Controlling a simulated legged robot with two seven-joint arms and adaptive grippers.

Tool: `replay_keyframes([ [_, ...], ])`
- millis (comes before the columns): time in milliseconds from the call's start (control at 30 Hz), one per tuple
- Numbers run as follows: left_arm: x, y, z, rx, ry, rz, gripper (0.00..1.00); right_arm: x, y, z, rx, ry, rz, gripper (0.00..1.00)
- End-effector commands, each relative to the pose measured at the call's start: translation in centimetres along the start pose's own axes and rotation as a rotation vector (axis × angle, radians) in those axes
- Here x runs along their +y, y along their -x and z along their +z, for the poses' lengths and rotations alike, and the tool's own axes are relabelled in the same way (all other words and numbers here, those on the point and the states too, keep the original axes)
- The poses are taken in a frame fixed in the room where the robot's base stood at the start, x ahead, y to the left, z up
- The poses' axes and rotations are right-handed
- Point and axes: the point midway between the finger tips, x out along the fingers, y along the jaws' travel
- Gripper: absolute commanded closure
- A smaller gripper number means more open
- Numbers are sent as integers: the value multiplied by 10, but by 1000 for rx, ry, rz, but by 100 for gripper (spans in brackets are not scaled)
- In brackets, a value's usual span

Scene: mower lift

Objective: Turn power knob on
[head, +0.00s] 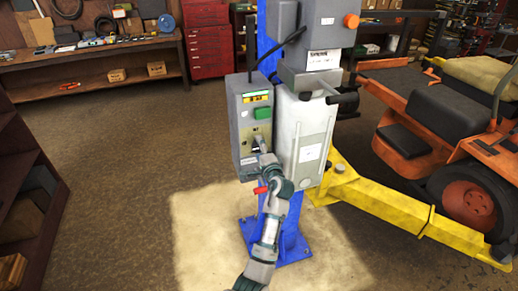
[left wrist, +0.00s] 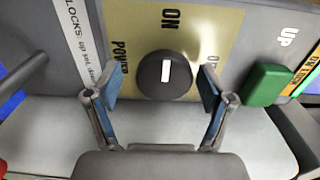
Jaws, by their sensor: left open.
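The power knob (left wrist: 165,75) is a round black dial with a white line mark, on a yellow plate (left wrist: 200,22) lettered ON, POWER and a partly hidden OFF. In the left wrist view the white mark lies upright, in line with the ON lettering. My left gripper (left wrist: 161,86) is open, with one finger on each side of the knob and visible gaps between. My right gripper is not in view.
A green button (left wrist: 267,84) sits right of the plate, near UP lettering; it also shows in the head view (head: 262,113). The box is on a blue lift post (head: 267,30) with a yellow arm (head: 375,195). An orange mower (head: 425,125) stands at right, a workbench (head: 90,62) behind.

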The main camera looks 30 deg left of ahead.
Motion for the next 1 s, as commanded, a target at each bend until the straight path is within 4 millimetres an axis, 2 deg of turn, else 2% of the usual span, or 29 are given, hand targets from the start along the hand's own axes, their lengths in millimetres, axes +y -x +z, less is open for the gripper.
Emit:
replay_keyframes([
  [300,2,67,-1,2,2,4,19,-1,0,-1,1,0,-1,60],
  [500,3,100,-1,1,-1,5,19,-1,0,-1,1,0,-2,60],
  [700,3,112,0,-1,-1,5,19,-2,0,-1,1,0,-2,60],
  [1000,3,112,0,-1,-1,4,19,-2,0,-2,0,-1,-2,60],
])
